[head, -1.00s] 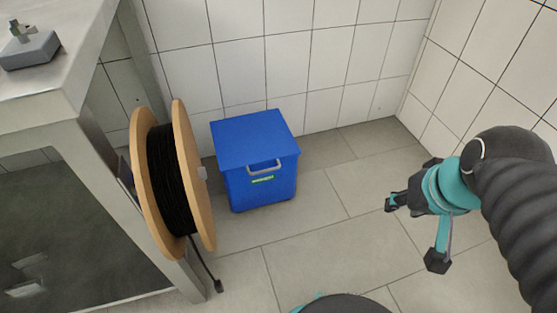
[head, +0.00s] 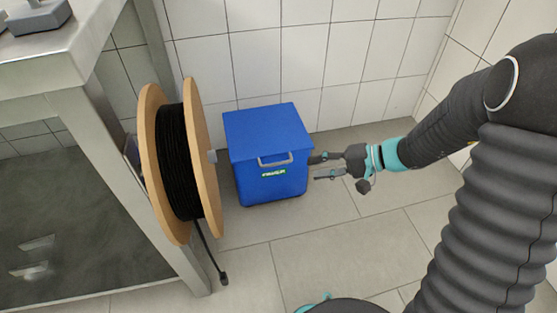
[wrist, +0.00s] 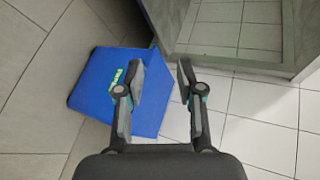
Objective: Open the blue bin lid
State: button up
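The blue bin (head: 272,185) stands on the floor by the tiled back wall. Its blue lid (head: 265,130) is closed, with a grey handle (head: 275,161) at the front edge and a green label below it. My gripper (head: 312,168) is at the bin's right side, pointing left, with its fingers apart and nothing between them. In the wrist view, my open gripper (wrist: 160,75) has the blue bin (wrist: 95,85) to the left of and behind its fingers. The handle cannot be made out in the wrist view. I cannot tell whether a finger touches the bin.
A wooden cable spool (head: 180,165) with black cable stands close to the bin's left, beside a metal bench (head: 75,95). The cable end hangs down to the floor. Walls close in behind and at the right. The floor (head: 340,245) in front of the bin is clear.

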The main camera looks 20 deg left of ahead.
jog(key=w+a+f+m+t+y, duration=0.2)
jog(key=w+f, duration=0.4)
jog(key=f, duration=0.2)
jog(key=m+t+b, duration=0.1)
jog(key=m+t, duration=0.1)
jog(key=t, duration=0.1)
send_near(279, 164)
jog(key=shift+y, duration=0.4)
jog(key=x, duration=1.1)
jog(key=shift+d+f, duration=0.1)
jog(key=shift+f, duration=0.3)
grip_shut()
